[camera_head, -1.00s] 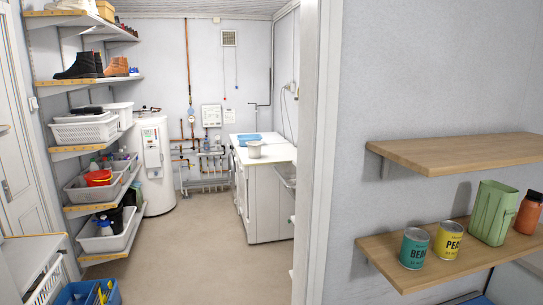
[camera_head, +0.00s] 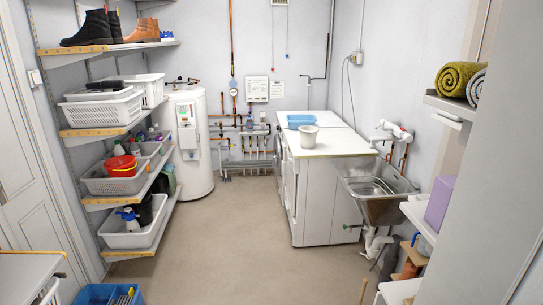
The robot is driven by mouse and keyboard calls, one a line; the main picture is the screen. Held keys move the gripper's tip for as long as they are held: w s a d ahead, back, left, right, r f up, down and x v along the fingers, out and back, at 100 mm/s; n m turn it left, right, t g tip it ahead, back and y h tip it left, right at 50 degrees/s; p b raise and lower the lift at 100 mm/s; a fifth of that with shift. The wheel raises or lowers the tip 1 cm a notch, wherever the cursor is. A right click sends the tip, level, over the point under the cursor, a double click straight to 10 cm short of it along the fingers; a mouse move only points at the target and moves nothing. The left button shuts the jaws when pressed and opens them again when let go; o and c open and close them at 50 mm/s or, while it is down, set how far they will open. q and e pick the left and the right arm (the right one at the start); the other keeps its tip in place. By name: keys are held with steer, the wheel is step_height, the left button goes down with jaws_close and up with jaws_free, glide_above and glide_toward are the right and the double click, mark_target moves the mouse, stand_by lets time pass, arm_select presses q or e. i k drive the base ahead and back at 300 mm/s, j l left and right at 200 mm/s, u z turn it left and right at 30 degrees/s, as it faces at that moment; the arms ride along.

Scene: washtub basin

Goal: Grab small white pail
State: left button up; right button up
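A small white pail (camera_head: 309,137) stands upright on the white top of the machines along the right side of the room. It is in front of a shallow blue tub (camera_head: 300,121) on the same top. The pail is still some distance from me across the floor. Neither of my grippers is in view.
Shelves with white baskets (camera_head: 101,109) and a red bucket (camera_head: 121,165) line the left. A metal sink (camera_head: 376,190) with pipes sits right of the machines (camera_head: 325,200). A blue crate (camera_head: 108,294) is at the lower left. The floor (camera_head: 215,235) between is clear.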

mark_target(308, 133)
steer(key=i, duration=2.55)
steer(key=i+z, duration=0.1)
steer(key=i, duration=0.35)
steer(key=i+j+z, duration=0.1)
steer(key=i, duration=0.35)
steer(key=i+j+z, duration=0.1)
steer(key=i, duration=0.4)
steer(key=i+j+z, duration=0.1)
steer(key=i, duration=0.35)
steer(key=i+j+z, duration=0.1)
steer(key=i, duration=0.35)
steer(key=j, duration=0.1)
